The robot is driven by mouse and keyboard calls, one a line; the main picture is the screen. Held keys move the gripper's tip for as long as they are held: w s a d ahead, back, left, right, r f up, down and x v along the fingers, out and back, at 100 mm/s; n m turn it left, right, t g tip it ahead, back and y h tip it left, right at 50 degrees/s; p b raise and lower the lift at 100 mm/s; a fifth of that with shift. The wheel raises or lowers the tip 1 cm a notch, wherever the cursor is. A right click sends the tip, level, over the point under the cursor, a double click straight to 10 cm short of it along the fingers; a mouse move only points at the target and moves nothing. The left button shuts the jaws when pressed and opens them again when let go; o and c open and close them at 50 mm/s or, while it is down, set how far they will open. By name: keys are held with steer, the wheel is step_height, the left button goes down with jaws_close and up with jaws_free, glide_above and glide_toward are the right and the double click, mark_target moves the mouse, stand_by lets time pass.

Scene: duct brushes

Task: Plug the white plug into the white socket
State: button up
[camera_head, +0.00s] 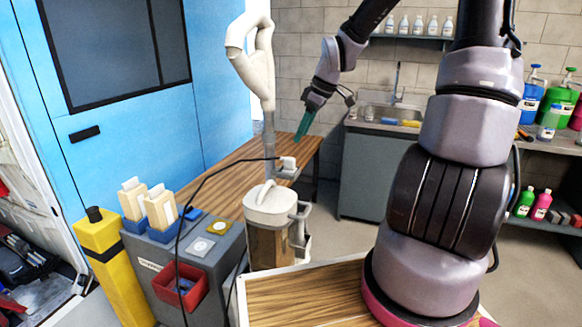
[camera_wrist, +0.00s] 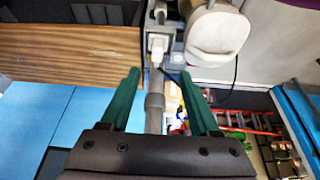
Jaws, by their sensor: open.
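The white plug (camera_head: 288,162) rests on a small grey bracket beside a grey upright pipe, with a black cable running from it down to the left. In the wrist view the white plug (camera_wrist: 157,46) lies just beyond the fingertips, roughly centred between them. My gripper (camera_head: 306,122), with green fingers, is above and slightly right of the plug and apart from it. In the wrist view my gripper (camera_wrist: 159,74) is open and empty. A round white socket (camera_head: 199,247) sits on the sloped top of the grey box at lower left; the wrist view does not clearly show it.
A white-lidded canister (camera_head: 270,204) stands just below the plug. The grey box (camera_head: 206,272) also carries a yellowish square fitting (camera_head: 218,227), cream brushes (camera_head: 159,207) and a red bin (camera_head: 177,287). A yellow post (camera_head: 105,265) stands at its left. A wooden tabletop (camera_head: 240,158) lies behind.

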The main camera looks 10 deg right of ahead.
glide_above(291, 158)
steer(key=s+d, duration=0.1)
steer(key=s, duration=0.1)
steer(key=f, duration=0.4)
steer(key=shift+w+d+f, duration=0.15)
steer(key=shift+d, duration=0.05)
steer(key=shift+w+a+f, duration=0.1)
steer(key=shift+f, duration=0.35)
steer(key=shift+x, duration=2.6)
steer(key=shift+w, duration=0.2)
jaws_close()
